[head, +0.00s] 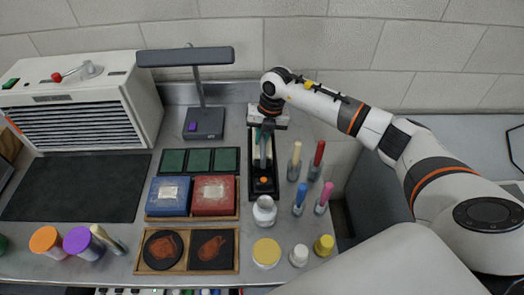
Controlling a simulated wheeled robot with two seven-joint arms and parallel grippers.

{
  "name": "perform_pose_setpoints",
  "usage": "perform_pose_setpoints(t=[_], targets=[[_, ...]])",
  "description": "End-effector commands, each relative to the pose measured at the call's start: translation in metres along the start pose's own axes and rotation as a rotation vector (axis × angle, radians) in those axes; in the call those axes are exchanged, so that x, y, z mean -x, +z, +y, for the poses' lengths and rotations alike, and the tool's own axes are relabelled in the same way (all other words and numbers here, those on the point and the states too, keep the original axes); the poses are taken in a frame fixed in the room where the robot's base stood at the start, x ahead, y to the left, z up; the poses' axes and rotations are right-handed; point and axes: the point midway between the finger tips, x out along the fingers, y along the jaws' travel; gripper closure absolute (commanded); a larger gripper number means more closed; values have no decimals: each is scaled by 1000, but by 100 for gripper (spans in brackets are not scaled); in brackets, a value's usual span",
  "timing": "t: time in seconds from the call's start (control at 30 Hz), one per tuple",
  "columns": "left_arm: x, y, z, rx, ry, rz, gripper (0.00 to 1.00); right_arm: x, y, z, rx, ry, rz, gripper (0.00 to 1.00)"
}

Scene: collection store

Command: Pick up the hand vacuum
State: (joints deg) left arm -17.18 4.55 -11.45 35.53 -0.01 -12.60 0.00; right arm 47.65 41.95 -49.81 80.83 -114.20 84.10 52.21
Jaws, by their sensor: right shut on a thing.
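The hand vacuum (264,150) appears as a slim grey shape with a darker lower end over a long black tray (251,194), right of the middle of the bench. An orange spot shows at the near end of the tray. My right gripper (267,128) reaches down from above and is shut on the vacuum's upper part. The gripper hides part of the vacuum, and I cannot tell whether it is clear of the tray. My left gripper is not in view.
A desk lamp (204,122) stands close to the left of my right gripper. Several upright coloured tools, including a red one (317,160), stand to the right. A white jar (264,211) is in front. Blue (168,208) and red boxes sit left. A dark mat (75,188) is bare.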

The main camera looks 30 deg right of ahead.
Motion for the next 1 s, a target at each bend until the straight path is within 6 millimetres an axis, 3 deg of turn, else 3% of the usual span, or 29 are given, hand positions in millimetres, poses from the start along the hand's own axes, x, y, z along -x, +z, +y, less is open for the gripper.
perform_pose_setpoints(t=[0.57,1.0], targets=[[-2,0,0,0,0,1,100,6,-2,-2,0,-4,5,100],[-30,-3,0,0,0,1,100,79,-1,-16,3,-5,8,100]])
